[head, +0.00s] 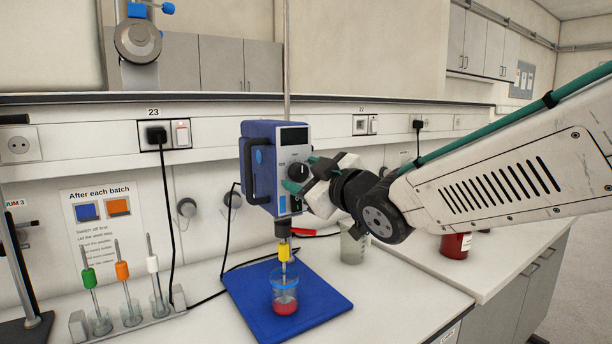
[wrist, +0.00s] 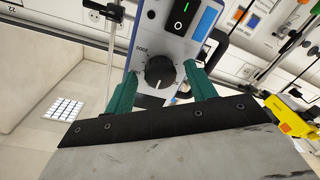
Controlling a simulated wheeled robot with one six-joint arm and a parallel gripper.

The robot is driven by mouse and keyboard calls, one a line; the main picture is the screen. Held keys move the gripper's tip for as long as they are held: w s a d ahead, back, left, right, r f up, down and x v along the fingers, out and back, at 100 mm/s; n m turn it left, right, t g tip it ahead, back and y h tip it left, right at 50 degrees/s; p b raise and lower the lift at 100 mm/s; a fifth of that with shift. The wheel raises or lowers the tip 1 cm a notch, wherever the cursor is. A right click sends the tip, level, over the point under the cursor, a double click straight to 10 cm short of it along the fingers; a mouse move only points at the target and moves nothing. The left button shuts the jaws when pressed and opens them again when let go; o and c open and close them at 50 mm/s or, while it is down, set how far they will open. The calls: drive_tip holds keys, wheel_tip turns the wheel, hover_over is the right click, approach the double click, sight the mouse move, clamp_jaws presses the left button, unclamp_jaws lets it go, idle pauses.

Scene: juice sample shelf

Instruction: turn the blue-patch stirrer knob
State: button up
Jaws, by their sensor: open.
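The blue stirrer (head: 262,165) hangs on a rod above the bench, its light front panel facing right. A blue patch (head: 282,204) is low on that panel and also shows in the wrist view (wrist: 206,24). The black round knob (wrist: 160,72) has a white pointer mark; in the head view it is partly hidden by my gripper (head: 302,174). In the wrist view my gripper (wrist: 163,76) is open, its green fingers on either side of the knob. I see gaps between fingers and knob, and cannot tell how deep they reach.
A beaker with red liquid (head: 285,302) stands on a blue mat (head: 318,293) under the stirrer. A rack with green, orange and white stirring rods (head: 130,318) is at left. A clear beaker (head: 354,246) and a red jar (head: 455,246) stand at right.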

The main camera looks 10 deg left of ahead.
drive_tip(key=shift+c, duration=0.4)
drive_tip(key=c, duration=0.9)
drive_tip(key=shift+n, duration=0.4)
drive_tip(key=n, duration=0.3)
drive_tip(key=shift+n, duration=0.3)
drive_tip(key=n, duration=0.4)
drive_tip(key=shift+h, duration=0.3)
drive_tip(key=n, duration=0.4)
drive_tip(key=shift+a+r+n, duration=0.1)
drive_tip(key=shift+n, duration=0.3)
drive_tip(key=n, duration=0.3)
drive_tip(key=shift+n, duration=0.4)
